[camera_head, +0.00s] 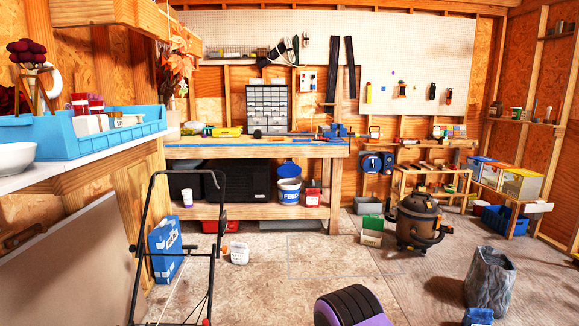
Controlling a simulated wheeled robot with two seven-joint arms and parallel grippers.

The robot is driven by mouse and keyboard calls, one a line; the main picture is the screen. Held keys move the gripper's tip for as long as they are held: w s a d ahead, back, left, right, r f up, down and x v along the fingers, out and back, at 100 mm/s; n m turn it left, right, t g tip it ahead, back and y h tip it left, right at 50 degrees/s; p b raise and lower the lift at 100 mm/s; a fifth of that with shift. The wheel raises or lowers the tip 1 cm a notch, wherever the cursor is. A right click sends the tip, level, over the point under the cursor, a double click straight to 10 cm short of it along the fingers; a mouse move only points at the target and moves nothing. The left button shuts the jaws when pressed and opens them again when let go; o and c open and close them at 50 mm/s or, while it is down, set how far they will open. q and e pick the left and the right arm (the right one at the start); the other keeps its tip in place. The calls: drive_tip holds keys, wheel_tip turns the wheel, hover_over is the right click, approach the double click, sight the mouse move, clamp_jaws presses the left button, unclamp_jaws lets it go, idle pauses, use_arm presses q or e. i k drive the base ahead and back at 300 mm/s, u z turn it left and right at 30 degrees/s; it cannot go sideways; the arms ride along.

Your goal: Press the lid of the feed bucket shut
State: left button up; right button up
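The feed bucket appears to be the white bucket (289,192) with blue lettering, standing upright on the lower shelf of the workbench. Its blue lid (289,169) sits raised and tilted open above the rim, at the back. The bucket is across the room, well away from me. Neither of my grippers shows in the head view, so whether they are open or shut is hidden.
A black push-mower handle frame (134,250) stands at front left. A dark ribbed roller with purple sides (350,305) lies at the bottom. A small white pail (240,252) stands before the workbench (260,152). A brown shop vacuum (416,220) stands right. The middle floor is clear.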

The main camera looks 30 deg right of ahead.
sight(288, 170)
drive_tip(key=k, duration=0.95)
drive_tip(key=z, duration=0.8)
drive_tip(key=i, duration=6.65)
drive_tip(key=z, duration=1.1)
